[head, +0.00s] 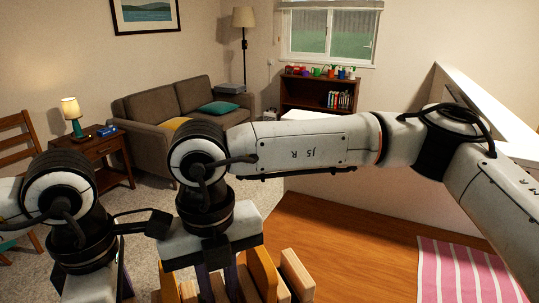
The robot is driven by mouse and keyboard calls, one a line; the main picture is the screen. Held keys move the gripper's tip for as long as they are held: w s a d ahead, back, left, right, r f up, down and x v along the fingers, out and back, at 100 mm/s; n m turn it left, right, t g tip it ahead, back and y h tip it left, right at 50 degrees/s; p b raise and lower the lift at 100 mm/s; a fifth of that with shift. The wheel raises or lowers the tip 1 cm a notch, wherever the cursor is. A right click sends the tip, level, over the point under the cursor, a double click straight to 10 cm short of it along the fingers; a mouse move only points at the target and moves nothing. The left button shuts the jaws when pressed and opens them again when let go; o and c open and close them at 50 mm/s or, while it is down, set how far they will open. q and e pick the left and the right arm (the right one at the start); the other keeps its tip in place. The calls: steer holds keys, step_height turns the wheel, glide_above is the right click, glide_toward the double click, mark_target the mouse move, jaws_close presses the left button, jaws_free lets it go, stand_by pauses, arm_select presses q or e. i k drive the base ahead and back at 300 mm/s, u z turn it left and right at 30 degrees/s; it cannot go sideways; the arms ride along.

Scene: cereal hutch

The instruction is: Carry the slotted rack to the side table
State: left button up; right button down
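Upright light-wood slats (297,276), which look like part of the slotted rack, show at the bottom edge; the rest of the rack is cut off or hidden. My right gripper (219,287) points down among the slats, its dark fingers apart with wood around them; their tips are out of sight and I cannot tell if they grip. My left gripper (95,294) points down to the left of the slats, its fingertips cut off. A small wooden side table (97,149) stands at the left beside the sofa, with a lamp and a blue object on it.
A brown sofa (150,106) stands behind the side table. A wooden chair (17,146) is at the left edge. A low bookshelf (310,94) is at the back. A white half-wall (335,220) stands at the right. Carpet (140,205) lies open before the side table.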

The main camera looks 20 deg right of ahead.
mark_target(378, 272)
steer(key=z, duration=0.7)
steer(key=i, duration=1.05)
steer(key=z, duration=3.85)
